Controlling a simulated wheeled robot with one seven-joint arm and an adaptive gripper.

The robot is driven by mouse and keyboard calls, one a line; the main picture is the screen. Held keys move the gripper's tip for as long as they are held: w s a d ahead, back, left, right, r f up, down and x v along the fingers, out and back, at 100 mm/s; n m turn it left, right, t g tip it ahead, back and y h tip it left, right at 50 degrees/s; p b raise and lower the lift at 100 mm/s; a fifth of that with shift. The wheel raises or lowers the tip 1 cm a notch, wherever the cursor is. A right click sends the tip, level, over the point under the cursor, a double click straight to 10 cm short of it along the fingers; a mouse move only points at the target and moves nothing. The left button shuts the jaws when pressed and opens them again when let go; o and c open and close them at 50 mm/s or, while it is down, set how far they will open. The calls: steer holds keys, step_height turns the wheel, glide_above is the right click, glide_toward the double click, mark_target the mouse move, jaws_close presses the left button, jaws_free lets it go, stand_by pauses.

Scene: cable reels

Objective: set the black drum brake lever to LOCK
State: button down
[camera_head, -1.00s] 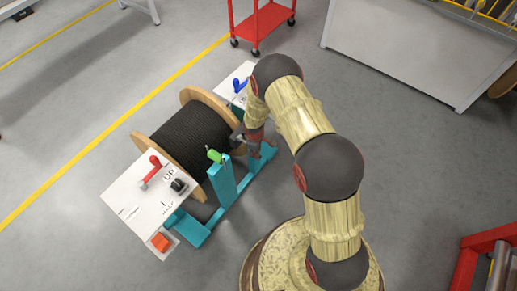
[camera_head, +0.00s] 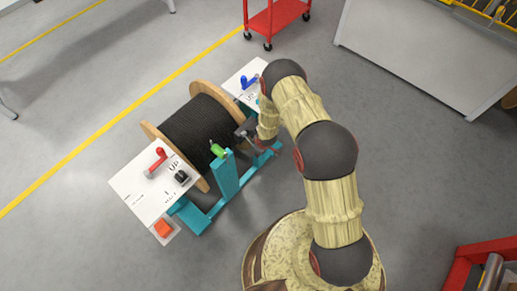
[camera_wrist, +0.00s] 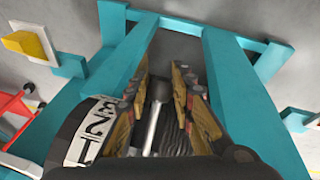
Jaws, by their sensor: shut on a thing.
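The black drum (camera_head: 200,128), a reel of black cable between wooden flanges, sits in a teal stand (camera_head: 226,178). My gripper (camera_wrist: 160,103) is at the drum's right side in the head view, where my arm partly hides it. In the wrist view its fingers are shut on a grey lever (camera_wrist: 153,118) with a rounded end, between two teal posts. I cannot read a LOCK mark or tell the lever's setting. A green handle (camera_head: 217,150) stands on the near post.
A white panel (camera_head: 135,187) at the near end carries a red lever (camera_head: 157,159) and a black knob (camera_head: 182,176). A blue lever (camera_head: 249,82) is on the far panel. A red cart (camera_head: 275,18) stands behind. Open grey floor lies left of the reel.

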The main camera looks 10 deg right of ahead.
steer(key=shift+s+a+f, duration=0.1)
steer(key=shift+s+f, duration=0.3)
steer(key=shift+s, duration=0.35)
steer(key=c, duration=1.8)
jaws_free()
steer(key=shift+o, duration=1.3)
steer(key=shift+w+r, duration=0.15)
steer(key=shift+w, duration=0.05)
steer(key=shift+o, duration=0.2)
steer(key=shift+w+r, duration=0.1)
steer(key=shift+w, duration=0.05)
steer(key=shift+w+r, duration=0.1)
steer(key=a+v, duration=0.1)
steer(key=v, duration=1)
steer(key=shift+d+r, duration=0.35)
steer(key=shift+d, duration=0.15)
